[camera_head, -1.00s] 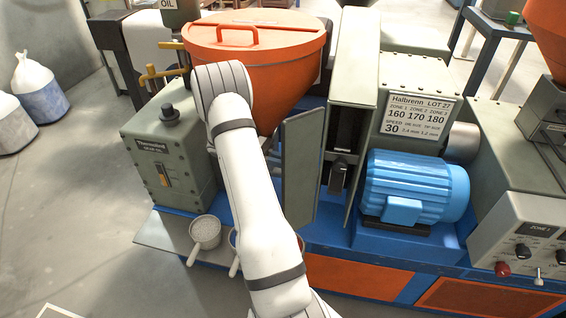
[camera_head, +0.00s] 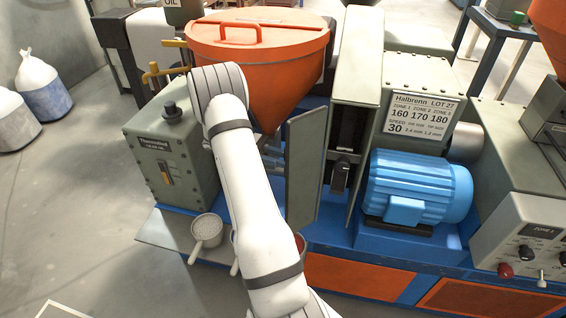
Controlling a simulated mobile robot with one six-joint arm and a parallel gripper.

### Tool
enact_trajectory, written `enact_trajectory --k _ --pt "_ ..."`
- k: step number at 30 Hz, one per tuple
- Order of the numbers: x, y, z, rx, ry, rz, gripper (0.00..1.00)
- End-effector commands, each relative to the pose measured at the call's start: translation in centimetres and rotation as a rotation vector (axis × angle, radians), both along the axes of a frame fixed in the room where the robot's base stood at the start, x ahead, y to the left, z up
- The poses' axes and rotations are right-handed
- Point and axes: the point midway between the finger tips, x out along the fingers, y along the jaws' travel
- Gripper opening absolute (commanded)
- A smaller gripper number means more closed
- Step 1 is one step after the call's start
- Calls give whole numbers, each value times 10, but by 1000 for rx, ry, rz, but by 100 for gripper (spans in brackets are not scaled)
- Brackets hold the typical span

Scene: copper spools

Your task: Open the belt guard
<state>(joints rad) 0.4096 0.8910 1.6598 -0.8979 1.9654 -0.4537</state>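The belt guard (camera_head: 358,60) is a tall, narrow grey-green housing between the orange hopper and the blue motor. A flat grey-green panel (camera_head: 306,165) stands swung out at the left of its front. Beside the panel, the guard's front shows a dark opening with a black part (camera_head: 341,172) inside. My white arm rises in front of the hopper, left of the panel. My gripper cannot be made out; small grey parts show between the arm and the panel, but I cannot tell what they are.
The orange hopper (camera_head: 285,75) is close behind my arm. The blue motor (camera_head: 420,188) is right of the guard. A gearbox (camera_head: 172,165) stands left of the arm, with a scoop of pellets (camera_head: 207,229) below it. The floor at left is clear up to white sacks (camera_head: 42,85).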

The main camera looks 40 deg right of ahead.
Motion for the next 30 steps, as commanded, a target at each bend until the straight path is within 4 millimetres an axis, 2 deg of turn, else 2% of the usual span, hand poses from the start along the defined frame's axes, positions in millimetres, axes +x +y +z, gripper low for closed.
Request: enact_trajectory --k 4,6,16,30 --pt "32 14 -1 0 -2 5 25" --pt "33 14 7 1 2 3 25" --pt "48 21 3 1 -1 3 25" --pt "50 22 0 0 -1 2 25"
